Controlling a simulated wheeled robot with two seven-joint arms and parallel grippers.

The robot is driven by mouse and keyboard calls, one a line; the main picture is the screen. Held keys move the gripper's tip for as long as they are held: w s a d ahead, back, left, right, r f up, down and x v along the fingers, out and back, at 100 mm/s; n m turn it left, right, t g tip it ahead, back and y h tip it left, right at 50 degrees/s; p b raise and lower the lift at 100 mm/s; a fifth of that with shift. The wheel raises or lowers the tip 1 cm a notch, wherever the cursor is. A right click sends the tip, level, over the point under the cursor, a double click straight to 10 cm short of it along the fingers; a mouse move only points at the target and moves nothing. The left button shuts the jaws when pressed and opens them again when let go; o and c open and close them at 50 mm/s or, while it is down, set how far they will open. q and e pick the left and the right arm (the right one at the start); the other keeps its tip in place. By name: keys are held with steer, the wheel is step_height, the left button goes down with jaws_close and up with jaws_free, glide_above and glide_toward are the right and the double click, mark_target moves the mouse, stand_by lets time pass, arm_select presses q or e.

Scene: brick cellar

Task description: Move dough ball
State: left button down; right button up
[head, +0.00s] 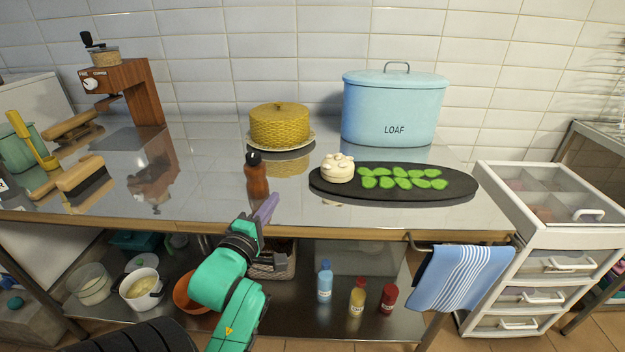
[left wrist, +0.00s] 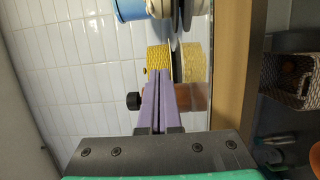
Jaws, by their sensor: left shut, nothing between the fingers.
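A cream-coloured dough ball (head: 338,170) with a lumpy top sits on the left end of a black oval board (head: 420,193) on the steel table. Several green leaf-shaped pieces (head: 402,178) lie to its right on the same board. My left gripper (head: 268,207) has purple fingers and is at the table's front edge, left of and nearer than the dough ball, apart from it. The fingers (left wrist: 158,100) are closed together and empty in the left wrist view. A pale shape at the top of that view may be the dough ball. My right gripper is not in view.
A brown bottle with a black top (head: 257,178) stands just beyond my left gripper. A yellow domed dish (head: 279,126) and a blue LOAF bin (head: 394,108) stand at the back. Brushes (head: 84,178) lie left. A drawer unit (head: 545,235) stands right.

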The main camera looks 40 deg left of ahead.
mark_target(313, 179)
arm_select(q)
steer(key=shift+w+a+f+b, duration=0.1)
steer(key=shift+w+f+b, duration=0.15)
steer(key=shift+w, duration=0.2)
steer(key=shift+w+a+f+b, duration=0.1)
steer(key=shift+w+b, duration=0.2)
steer(key=shift+w, duration=0.15)
steer(key=shift+w+a+r+p, duration=0.2)
steer(key=shift+w+p, duration=0.1)
steer(key=shift+w, duration=0.2)
steer(key=shift+w+a+r+p, duration=0.15)
steer(key=shift+w+p, duration=0.1)
steer(key=shift+w, duration=0.2)
steer(key=x, duration=1.1)
steer(key=w+d, duration=0.2)
steer(key=shift+w+d, duration=0.2)
steer(key=shift+w, duration=0.15)
steer(key=shift+w+d, duration=0.2)
steer(key=shift+d, duration=0.2)
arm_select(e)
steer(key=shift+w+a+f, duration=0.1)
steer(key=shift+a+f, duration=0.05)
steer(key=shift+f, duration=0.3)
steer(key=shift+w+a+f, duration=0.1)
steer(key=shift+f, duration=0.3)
arm_select(q)
steer(key=shift+a, duration=0.1)
